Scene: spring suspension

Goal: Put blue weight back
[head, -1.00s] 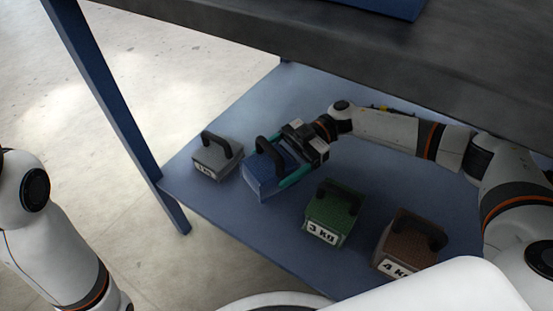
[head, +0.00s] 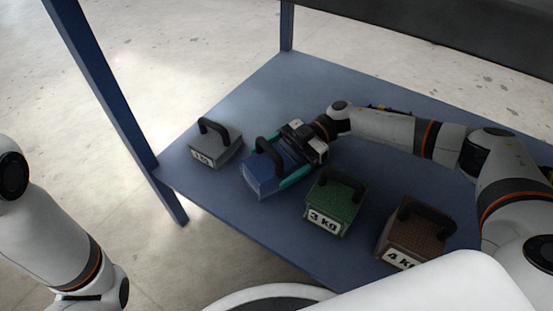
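The blue weight (head: 263,180) with a black handle is on the blue lower shelf (head: 240,103), between the grey weight and the green weight. My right gripper (head: 292,165) is at the blue weight, with its teal fingers along the weight's sides. One finger shows along the near right side; the other is mostly hidden. The fingers look closed around the weight, but contact on the far side is hidden. Whether the weight's underside rests fully on the shelf is hard to tell. My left gripper is out of view; only part of the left arm shows at the lower left.
The grey weight (head: 214,152) stands left of the blue one. The green 3 kg weight (head: 332,203) and the brown 4 kg weight (head: 411,236) stand to the right. A blue table leg (head: 110,100) rises at the left. The shelf's back left is clear.

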